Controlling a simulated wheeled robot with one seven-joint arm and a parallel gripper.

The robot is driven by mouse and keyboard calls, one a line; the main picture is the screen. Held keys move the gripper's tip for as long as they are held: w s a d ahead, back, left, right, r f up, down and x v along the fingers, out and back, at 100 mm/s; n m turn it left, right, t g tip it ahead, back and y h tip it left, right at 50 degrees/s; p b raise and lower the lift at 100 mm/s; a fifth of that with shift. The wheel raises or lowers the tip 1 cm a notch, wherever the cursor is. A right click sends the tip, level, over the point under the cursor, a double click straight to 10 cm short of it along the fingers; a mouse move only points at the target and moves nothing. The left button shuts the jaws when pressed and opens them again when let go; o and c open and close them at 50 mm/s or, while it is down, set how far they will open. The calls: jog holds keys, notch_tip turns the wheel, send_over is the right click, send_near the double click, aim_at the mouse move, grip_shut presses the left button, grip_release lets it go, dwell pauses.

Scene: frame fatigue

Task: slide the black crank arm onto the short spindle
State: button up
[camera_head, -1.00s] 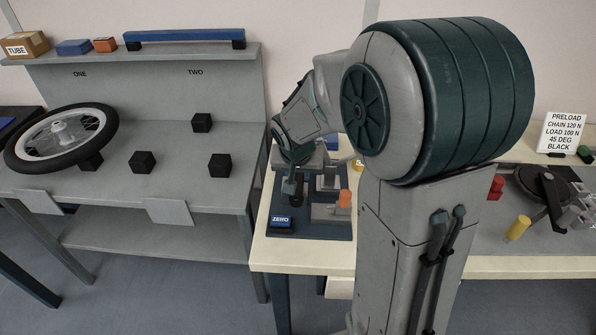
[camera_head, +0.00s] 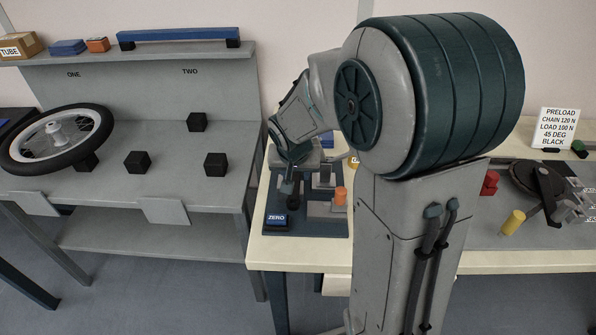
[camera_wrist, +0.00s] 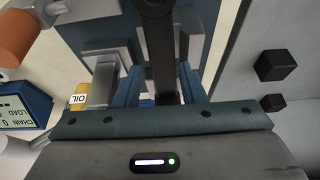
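The black crank arm (camera_wrist: 160,50) runs up the middle of the wrist view between the two blue fingers of my gripper (camera_wrist: 163,86), which appear shut on it. Its rounded end lies at the top edge. In the head view my gripper (camera_head: 290,175) points down over a dark fixture base (camera_head: 308,224) with grey blocks. The dark end of the held part (camera_head: 293,199) shows just below it. I cannot pick out the short spindle, nor tell whether the crank arm touches anything.
A blue ZERO pad (camera_head: 277,218) and an orange cylinder (camera_head: 340,196) are close by on the fixture. On the left bench are a wheel (camera_head: 55,138) and black blocks (camera_head: 215,164). At right are a yellow cylinder (camera_head: 512,223) and a dark disc with another black arm (camera_head: 549,193).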

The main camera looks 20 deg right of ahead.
jog(key=shift+a, duration=0.35)
jog(key=shift+r, duration=0.3)
jog(key=p+v, duration=0.1)
jog(key=v, duration=1.2)
jog(key=shift+d, duration=0.25)
jog(key=shift+s+r, duration=0.1)
jog(key=s+d+n+g+y+p, duration=0.1)
jog(key=s+n+p, duration=0.2)
jog(key=s, duration=1.2)
jog(key=shift+s+d+g+p, duration=0.15)
jog(key=shift+d+g+p, duration=0.15)
jog(key=shift+p, duration=0.4)
